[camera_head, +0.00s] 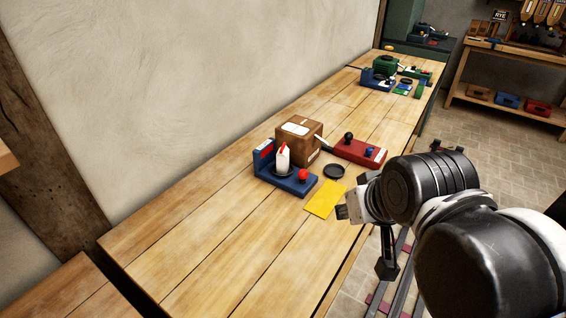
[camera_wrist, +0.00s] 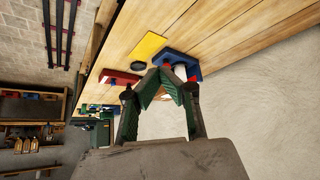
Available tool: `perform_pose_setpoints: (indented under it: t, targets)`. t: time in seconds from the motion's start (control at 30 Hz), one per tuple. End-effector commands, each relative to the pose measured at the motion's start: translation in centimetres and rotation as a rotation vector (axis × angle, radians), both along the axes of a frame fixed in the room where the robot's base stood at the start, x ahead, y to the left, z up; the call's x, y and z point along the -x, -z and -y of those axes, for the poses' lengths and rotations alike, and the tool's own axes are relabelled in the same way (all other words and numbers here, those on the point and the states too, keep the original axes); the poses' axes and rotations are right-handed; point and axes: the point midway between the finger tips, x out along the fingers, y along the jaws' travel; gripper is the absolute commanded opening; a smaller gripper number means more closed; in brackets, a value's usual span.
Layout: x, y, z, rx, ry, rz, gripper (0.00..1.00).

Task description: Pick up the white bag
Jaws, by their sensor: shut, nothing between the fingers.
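The white bag (camera_head: 282,158) is small and upright, with a red mark near its top. It stands on the dark round pan of a blue scale (camera_head: 298,187) on the long wooden bench. In the wrist view a bit of the white bag (camera_wrist: 181,73) shows behind my fingers, against the blue scale (camera_wrist: 190,60); the rest of it is hidden. My gripper (camera_wrist: 173,68) is shut and empty, its green-padded fingers meeting at the tips. In the head view my arm is at the bench's right edge, to the right of the bag and apart from it.
A brown box (camera_head: 300,142) stands close behind the bag. The wall (camera_head: 200,80) borders the bench's far left side. The bench's near end (camera_head: 190,250) is clear.

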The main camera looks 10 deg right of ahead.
Motion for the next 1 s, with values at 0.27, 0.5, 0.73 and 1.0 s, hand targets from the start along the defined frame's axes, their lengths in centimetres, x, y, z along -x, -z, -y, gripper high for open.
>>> perform_pose_setpoints:
  t: [0.27, 0.5, 0.73, 1.0]
  targets:
    - [0.00, 0.00, 0.00, 0.000, 0.000, 0.000, 0.11]
    - [0.00, 0.00, 0.00, 0.000, 0.000, 0.000, 0.43]
    - [0.00, 0.00, 0.00, 0.000, 0.000, 0.000, 0.57]
    - [-0.97, -0.76, 0.00, 0.015, -0.021, -0.016, 0.57]
